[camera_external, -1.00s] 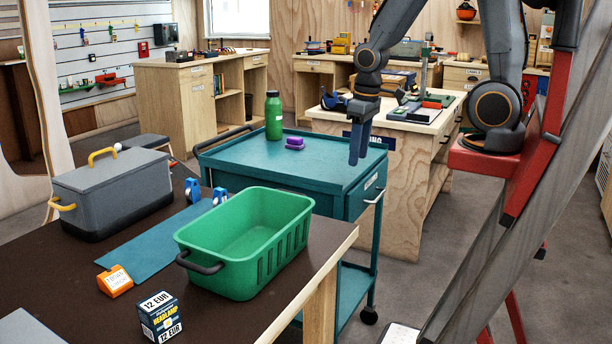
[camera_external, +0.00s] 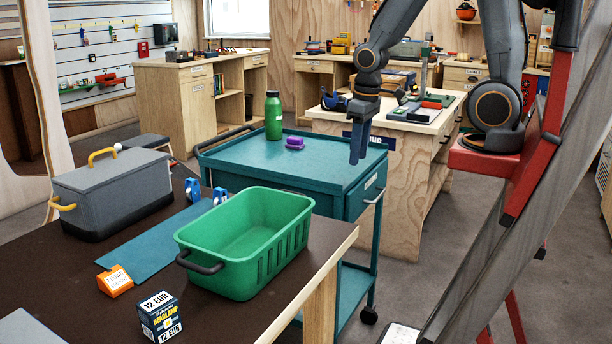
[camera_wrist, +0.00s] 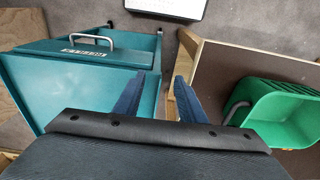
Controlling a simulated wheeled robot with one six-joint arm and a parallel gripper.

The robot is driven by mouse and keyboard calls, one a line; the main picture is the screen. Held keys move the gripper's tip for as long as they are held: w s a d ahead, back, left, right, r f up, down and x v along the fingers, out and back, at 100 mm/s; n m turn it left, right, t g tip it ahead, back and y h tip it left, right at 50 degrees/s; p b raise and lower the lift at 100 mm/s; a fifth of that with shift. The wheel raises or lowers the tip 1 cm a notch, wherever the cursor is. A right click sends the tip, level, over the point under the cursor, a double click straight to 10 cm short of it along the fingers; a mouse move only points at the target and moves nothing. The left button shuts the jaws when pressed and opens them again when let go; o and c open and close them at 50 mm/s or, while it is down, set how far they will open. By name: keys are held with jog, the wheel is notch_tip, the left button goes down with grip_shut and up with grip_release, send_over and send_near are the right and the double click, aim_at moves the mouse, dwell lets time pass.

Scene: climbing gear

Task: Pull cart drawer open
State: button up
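The teal cart (camera_external: 320,172) stands past the brown table, with its drawer (camera_external: 370,182) in the right end. The drawer looks shut; its front has a white label and a pale metal bar handle (camera_external: 374,197). In the wrist view the drawer front (camera_wrist: 60,49) and handle (camera_wrist: 92,38) show at the upper left. My gripper (camera_external: 357,158) points down above the cart's right end, apart from the handle. In the wrist view my gripper (camera_wrist: 159,80) has its two blue fingers spread with nothing between them.
The brown table (camera_external: 235,313) in front holds a green crate (camera_external: 205,262) and a grey cooler (camera_external: 112,200). A wooden bench (camera_external: 405,165) stands behind.

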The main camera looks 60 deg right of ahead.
jog(key=shift+w+d, duration=0.1)
jog(key=shift+d, duration=0.25)
jog(key=shift+c, duration=0.6)
jog(key=m+t+p, duration=0.1)
jog(key=m+p, duration=0.8)
jog(key=m, duration=0.9)
send_near(381, 193)
jog(key=shift+w+a+f+b, duration=0.1)
jog(key=shift+w+f+b, duration=0.2)
jog(key=shift+f, duration=0.9)
jog(key=shift+w+d+f+b, duration=0.1)
jog(key=shift+f+b, duration=0.25)
jog(key=shift+f, duration=0.85)
jog(key=shift+w+a+f+b, duration=0.15)
jog(key=shift+f+b, duration=0.2)
jog(key=shift+f, duration=0.85)
jog(key=shift+c, duration=0.3)
grip_shut()
